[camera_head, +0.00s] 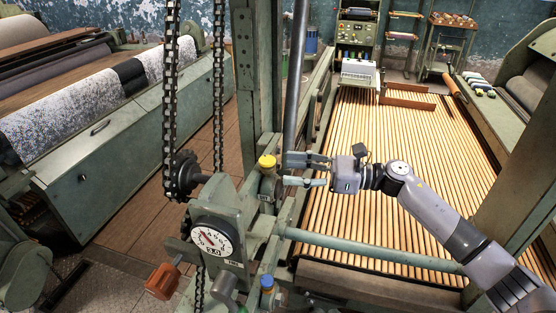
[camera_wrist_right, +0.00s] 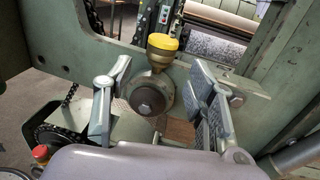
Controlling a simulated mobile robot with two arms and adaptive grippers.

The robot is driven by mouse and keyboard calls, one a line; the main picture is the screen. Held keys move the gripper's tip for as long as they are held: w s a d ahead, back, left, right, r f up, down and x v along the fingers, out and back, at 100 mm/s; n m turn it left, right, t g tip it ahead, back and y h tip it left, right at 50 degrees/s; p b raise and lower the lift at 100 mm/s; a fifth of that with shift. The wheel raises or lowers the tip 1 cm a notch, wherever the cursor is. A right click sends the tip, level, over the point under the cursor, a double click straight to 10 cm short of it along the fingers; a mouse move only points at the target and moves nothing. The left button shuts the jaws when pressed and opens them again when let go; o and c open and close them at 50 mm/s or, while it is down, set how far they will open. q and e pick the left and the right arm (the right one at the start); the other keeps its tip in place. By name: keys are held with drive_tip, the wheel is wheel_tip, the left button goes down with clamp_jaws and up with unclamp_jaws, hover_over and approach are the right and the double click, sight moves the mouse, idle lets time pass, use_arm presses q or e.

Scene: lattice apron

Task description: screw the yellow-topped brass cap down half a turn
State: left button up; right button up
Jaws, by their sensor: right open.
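The yellow-topped brass cap (camera_head: 267,161) stands upright on the green machine frame, just left of my right gripper (camera_head: 288,170) in the head view. In the right wrist view the yellow cap (camera_wrist_right: 162,43) has a tapered brass body and sits above a round metal hub (camera_wrist_right: 151,95). My right gripper (camera_wrist_right: 160,85) is open there, its fingers spread left and right of the hub, below the yellow top. Nothing is between the fingertips that I can see being gripped, and they look apart from the cap. My left gripper is not in view.
A dial gauge (camera_head: 212,239), a blue-topped cap (camera_head: 267,282) and an orange-brown block (camera_head: 162,280) are on the near machine. An orange-red-topped cap (camera_wrist_right: 40,153) shows in the wrist view. A chain (camera_head: 170,80) and a green post (camera_head: 258,70) stand close by. Wooden slats (camera_head: 400,150) lie beyond.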

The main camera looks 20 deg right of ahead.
sight(267, 164)
drive_tip(key=shift+p+x, duration=0.55)
drive_tip(key=shift+x, duration=1.6)
drive_tip(key=c, duration=1.1)
